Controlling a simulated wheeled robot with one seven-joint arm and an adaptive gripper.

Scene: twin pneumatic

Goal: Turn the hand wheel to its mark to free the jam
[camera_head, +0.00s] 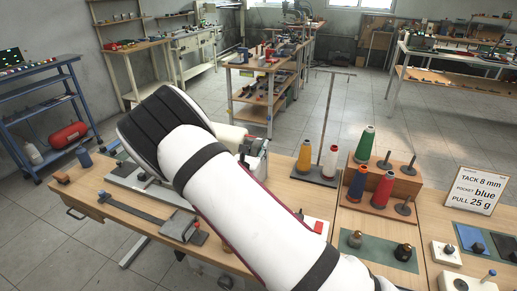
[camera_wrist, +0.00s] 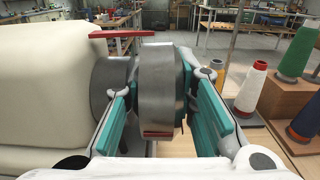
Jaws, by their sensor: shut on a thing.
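The grey metal hand wheel (camera_wrist: 160,85) sits at the right end of a cream machine body (camera_wrist: 45,75) in the wrist view. A dark red mark (camera_wrist: 157,133) shows low on the wheel's rim. A red piece (camera_wrist: 122,33) sticks out above the wheel, over the machine's end. My gripper (camera_wrist: 158,75) is shut on the wheel, with one teal finger on each side of the rim. In the head view my white arm hides the gripper and most of the machine (camera_head: 228,133).
Thread cones stand right of the wheel: yellow (camera_head: 304,154), white (camera_head: 329,162), green (camera_head: 364,145), blue (camera_head: 357,182) and red (camera_head: 382,190). A sign (camera_head: 475,190) stands at the bench's right. A grey strap-like piece (camera_head: 138,208) lies at the left front.

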